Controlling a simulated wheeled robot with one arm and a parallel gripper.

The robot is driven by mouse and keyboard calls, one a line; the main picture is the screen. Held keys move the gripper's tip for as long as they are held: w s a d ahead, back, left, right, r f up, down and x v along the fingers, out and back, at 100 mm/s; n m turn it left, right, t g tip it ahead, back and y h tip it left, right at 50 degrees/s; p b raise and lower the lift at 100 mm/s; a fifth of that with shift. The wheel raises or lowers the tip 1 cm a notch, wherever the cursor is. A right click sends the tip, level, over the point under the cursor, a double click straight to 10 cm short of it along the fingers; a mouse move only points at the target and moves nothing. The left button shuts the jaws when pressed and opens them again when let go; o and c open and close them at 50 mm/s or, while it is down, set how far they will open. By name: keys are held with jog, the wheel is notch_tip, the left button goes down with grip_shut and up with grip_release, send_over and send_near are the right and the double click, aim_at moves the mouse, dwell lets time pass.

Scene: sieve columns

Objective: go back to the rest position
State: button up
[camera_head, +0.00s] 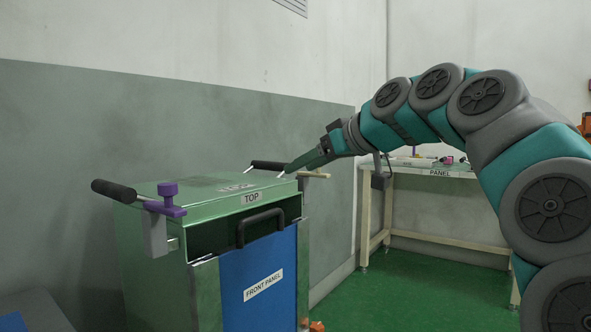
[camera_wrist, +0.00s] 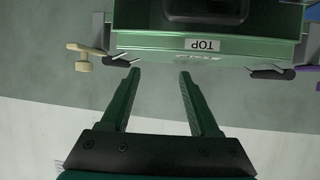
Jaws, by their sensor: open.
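My gripper (camera_head: 291,168) is at the end of my arm, at the right end of the metal cabinet's top (camera_head: 200,190) in the head view. In the wrist view my gripper (camera_wrist: 160,75) has its two green fingers well apart, with nothing between them. The cabinet's TOP label (camera_wrist: 203,45) shows upside down beyond the fingertips. In the head view the fingers look close to the top, but I cannot tell whether they touch it.
A work table (camera_head: 438,174) stands at the right. Green floor (camera_head: 400,295) lies clear between.

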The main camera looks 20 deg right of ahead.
dwell(0.4)
jog(key=s+a+f+m+g+h, duration=0.1)
jog(key=s+a+f+g, duration=0.35)
jog(key=f, duration=0.75)
jog(key=s+a+f+g+h, duration=0.1)
jog(key=s+a+f+g, duration=0.1)
jog(key=s+a+f, duration=0.75)
jog(key=s+d+f+m+g+h, duration=0.2)
jog(key=s+d+f+g, duration=0.1)
jog(key=s+f, duration=0.85)
jog(key=s+d+f+m+g+h, duration=0.2)
jog(key=s+d+f+g, duration=0.2)
jog(key=s+f, duration=0.75)
notch_tip(320, 180, up, 13)
jog(key=p, duration=1.3)
jog(key=shift+w+a+p, duration=0.15)
jog(key=shift+a+p, duration=0.1)
jog(key=shift+p, duration=0.1)
